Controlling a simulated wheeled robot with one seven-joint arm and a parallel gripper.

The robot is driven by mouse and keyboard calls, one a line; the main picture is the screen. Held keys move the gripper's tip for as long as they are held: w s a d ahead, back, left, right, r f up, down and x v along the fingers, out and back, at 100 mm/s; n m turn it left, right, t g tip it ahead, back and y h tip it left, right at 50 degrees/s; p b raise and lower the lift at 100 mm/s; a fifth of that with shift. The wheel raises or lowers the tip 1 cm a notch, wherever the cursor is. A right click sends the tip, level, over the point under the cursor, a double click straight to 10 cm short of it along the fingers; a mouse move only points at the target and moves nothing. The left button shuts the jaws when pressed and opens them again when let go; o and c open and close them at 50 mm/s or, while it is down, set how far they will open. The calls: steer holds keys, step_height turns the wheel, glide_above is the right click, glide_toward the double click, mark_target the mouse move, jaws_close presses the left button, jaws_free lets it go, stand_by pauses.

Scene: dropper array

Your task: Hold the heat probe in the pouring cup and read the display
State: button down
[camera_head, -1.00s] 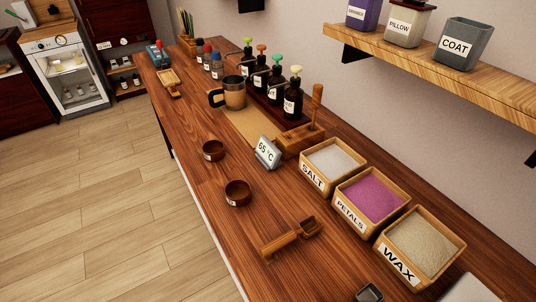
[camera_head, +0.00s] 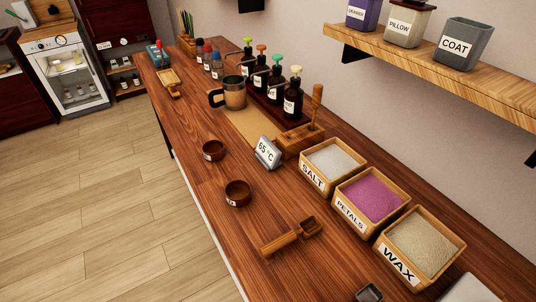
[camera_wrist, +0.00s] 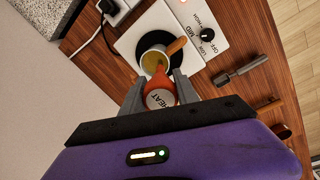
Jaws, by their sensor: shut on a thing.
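The heat probe (camera_wrist: 162,96), orange with a white round end lettered HEAT, is between my fingers in the wrist view. My gripper (camera_wrist: 160,88) is shut on it. The probe's far end reaches to the pouring cup (camera_wrist: 168,63), a small light cup with a brown handle and yellowish contents. The cup sits on a round black plate. The probe's tip overlaps the cup's mouth, but its depth inside is hidden. In the head view a small tilted display (camera_head: 267,152) reads 65 °C. My gripper and the pouring cup do not show in the head view.
The white heater (camera_wrist: 137,22) has a black knob (camera_wrist: 207,34) marked OFF, LOW, MID, HIGH. A grey tool (camera_wrist: 241,70) lies beside it. In the head view, bowls, a wooden scoop (camera_head: 291,237) and bins of salt, petals and wax (camera_head: 424,247) stand on the counter.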

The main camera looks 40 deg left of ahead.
steer(key=shift+s+a+r+p, duration=0.1)
steer(key=shift+r+p, duration=1.15)
steer(key=shift+r, duration=0.1)
steer(key=shift+s+a+r+p, duration=0.15)
steer(key=shift+r+p, duration=1.15)
steer(key=shift+s+a+r+p, duration=0.1)
steer(key=shift+r+p, duration=1.15)
steer(key=shift+r, duration=0.1)
steer(key=shift+f, duration=0.1)
